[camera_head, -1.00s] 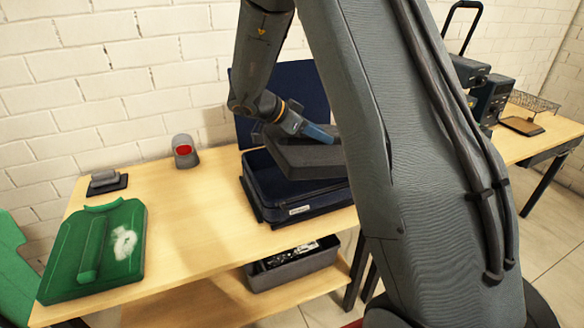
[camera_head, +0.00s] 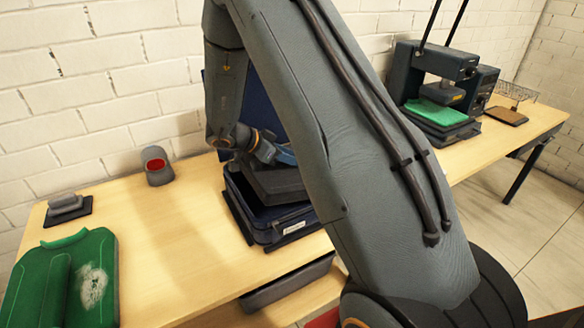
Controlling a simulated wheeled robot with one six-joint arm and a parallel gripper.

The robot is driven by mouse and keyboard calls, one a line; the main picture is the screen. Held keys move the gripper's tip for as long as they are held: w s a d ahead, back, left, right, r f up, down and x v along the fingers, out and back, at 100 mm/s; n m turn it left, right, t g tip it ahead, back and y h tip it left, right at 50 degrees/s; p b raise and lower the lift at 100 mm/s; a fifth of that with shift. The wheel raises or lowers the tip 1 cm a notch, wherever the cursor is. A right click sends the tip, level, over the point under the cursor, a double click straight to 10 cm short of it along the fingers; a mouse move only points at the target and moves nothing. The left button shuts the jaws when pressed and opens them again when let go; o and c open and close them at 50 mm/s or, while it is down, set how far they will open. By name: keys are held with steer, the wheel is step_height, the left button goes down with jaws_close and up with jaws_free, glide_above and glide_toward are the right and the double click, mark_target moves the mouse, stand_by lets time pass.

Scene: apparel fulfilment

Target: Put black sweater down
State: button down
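The black sweater (camera_head: 275,186) is a dark folded slab at the open dark blue case (camera_head: 262,222) on the wooden table. It lies over the case's opening, slightly tilted, and its right part is hidden behind my arm. My gripper (camera_head: 284,154), with blue fingers, is at the sweater's upper edge and appears shut on it. The fingertips are partly hidden by my arm. I cannot tell whether the sweater touches the inside of the case. The case's lid (camera_head: 262,105) stands up behind.
A green folded shirt (camera_head: 85,285) with a white print lies at the table's left. A grey bin (camera_head: 287,286) is below. A press (camera_head: 437,95) holding green cloth stands right.

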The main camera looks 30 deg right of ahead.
mark_target(292, 168)
steer(key=shift+f+p, duration=0.5)
steer(key=shift+f, duration=1.45)
steer(key=shift+f, duration=0.15)
steer(key=c, duration=1.2)
jaws_free()
